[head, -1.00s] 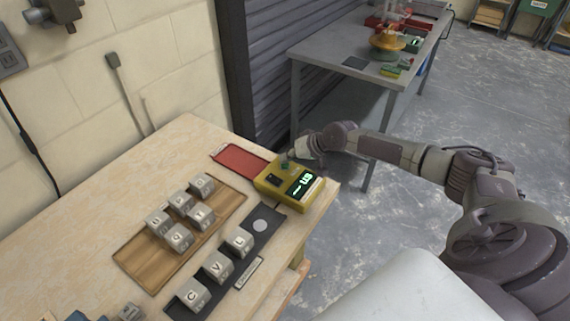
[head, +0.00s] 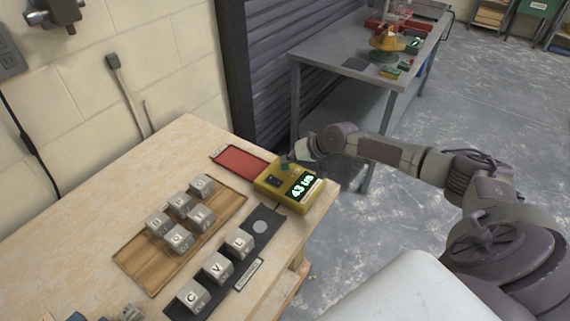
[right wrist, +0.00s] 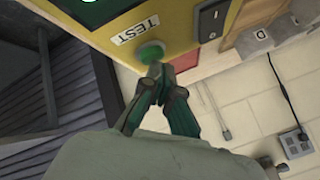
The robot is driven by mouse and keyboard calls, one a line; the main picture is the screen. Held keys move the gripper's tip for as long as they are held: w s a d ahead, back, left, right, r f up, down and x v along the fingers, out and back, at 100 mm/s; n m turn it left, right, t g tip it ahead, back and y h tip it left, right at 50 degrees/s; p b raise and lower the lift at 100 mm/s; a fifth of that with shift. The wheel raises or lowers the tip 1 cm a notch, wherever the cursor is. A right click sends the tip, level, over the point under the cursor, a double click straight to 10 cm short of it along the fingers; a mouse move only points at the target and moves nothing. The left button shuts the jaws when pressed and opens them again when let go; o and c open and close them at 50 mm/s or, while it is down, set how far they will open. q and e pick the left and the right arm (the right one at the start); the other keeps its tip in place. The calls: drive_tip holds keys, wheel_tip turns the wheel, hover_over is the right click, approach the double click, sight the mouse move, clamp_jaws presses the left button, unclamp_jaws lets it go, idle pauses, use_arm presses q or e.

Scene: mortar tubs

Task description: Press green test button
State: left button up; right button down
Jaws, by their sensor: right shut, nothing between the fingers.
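The yellow tester (head: 270,184) sits near the table's right corner. Its display (head: 303,187) reads a lit value that looks like "43 us". The green test button (right wrist: 150,52) shows in the right wrist view beside a "TEST" label (right wrist: 135,30). My right gripper (head: 290,164) is at the tester's far side in the head view. In the right wrist view its shut fingertips (right wrist: 157,72) are at the button's edge, touching or nearly so. They hold nothing. My left gripper is not in view.
Several lettered cubes stand on a wooden tray (head: 136,262), and others stand on a dark strip (head: 262,243) with a pale round spot. A grey table (head: 330,72) stands further back.

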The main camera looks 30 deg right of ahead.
sight(287, 166)
drive_tip(key=shift+r+p, duration=0.45)
drive_tip(key=shift+r, duration=0.25)
wheel_tip(287, 166, up, 5)
drive_tip(key=p, duration=0.4)
idle(0.7)
